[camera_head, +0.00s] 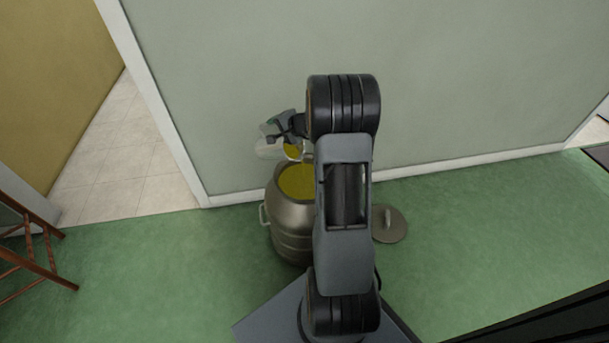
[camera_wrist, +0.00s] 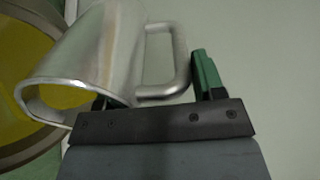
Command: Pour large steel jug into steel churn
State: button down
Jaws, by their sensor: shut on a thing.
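The steel churn (camera_head: 291,232) stands open on the green floor, partly hidden behind my arm. Yellow-green liquid (camera_head: 297,181) shows inside its mouth. My gripper (camera_head: 288,126) is above the churn, shut on the large steel jug (camera_head: 270,150). The jug is tilted, with its lip over the churn's mouth, and yellow liquid shows at its opening. In the wrist view, the jug (camera_wrist: 98,50) has its handle at the gripper's jaws (camera_wrist: 155,95), and the churn (camera_wrist: 15,158) lies beyond it at the left. I cannot tell whether liquid is flowing.
A round steel lid (camera_head: 389,224) lies on the floor right of the churn. A green wall (camera_head: 430,80) rises close behind. A wooden chair or ladder (camera_head: 30,250) stands at the far left, beside a doorway (camera_head: 120,160). Open green floor lies to the left and right.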

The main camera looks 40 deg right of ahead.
jog(key=shift+s+d+f+t+y+b, duration=0.2)
jog(key=shift+t+b, duration=0.25)
jog(key=shift+b, duration=0.55)
jog(key=shift+s+r+t+y+b, duration=0.1)
jog(key=shift+s+t+b, duration=0.3)
jog(key=shift+b, duration=0.6)
dwell(3.2)
